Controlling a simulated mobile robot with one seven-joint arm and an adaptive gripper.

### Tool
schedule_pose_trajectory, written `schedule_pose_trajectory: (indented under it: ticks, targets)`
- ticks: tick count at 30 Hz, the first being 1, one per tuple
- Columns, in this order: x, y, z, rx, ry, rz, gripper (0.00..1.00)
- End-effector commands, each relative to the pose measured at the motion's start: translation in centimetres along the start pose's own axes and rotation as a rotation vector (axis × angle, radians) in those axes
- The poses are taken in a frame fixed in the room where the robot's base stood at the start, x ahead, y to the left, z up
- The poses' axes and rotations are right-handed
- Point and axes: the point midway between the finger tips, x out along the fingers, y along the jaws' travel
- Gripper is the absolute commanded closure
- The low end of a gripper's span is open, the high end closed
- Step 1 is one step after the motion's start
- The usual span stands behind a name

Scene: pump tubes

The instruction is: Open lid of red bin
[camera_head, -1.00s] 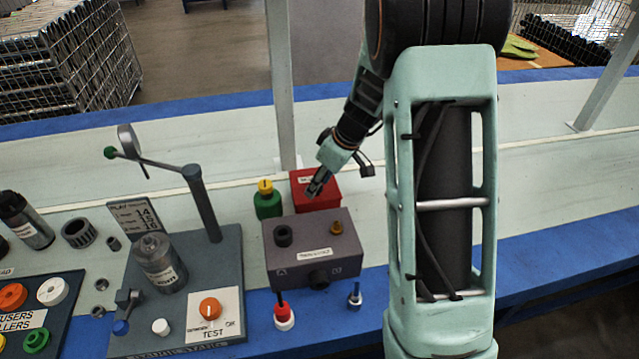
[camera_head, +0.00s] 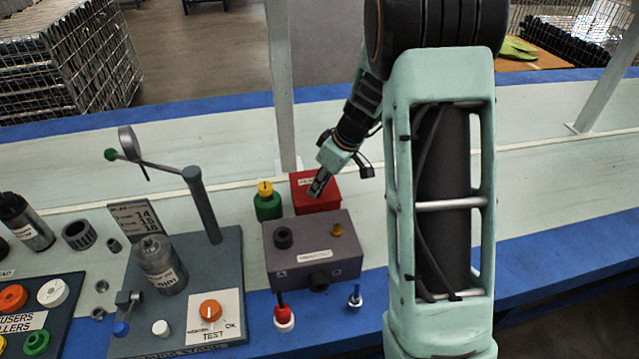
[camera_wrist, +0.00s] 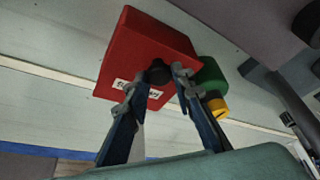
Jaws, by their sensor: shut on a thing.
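The red bin (camera_head: 322,197) stands on the bench behind the grey-purple box. In the wrist view the red bin (camera_wrist: 145,45) fills the upper middle, with a white label on its lid and a small black knob (camera_wrist: 158,72). My gripper (camera_head: 317,187) is at the lid in the head view. In the wrist view my gripper (camera_wrist: 160,82) has one finger on either side of the knob, and it is shut on the knob. The lid looks closed. The exact finger contact is hard to see.
A green container with a yellow cap (camera_head: 267,201) stands just left of the red bin. The grey-purple box (camera_head: 312,255) stands in front. A grey test stand (camera_head: 205,215) with a lever is at left. The bench right of the bin is clear.

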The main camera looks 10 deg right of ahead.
Motion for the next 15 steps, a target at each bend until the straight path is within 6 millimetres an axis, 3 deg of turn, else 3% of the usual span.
schedule_pose_trajectory:
  ticks: [15]
  targets:
    - [-2.5, 0.9, -1.9, 0.052, -0.143, -0.129, 1.0]
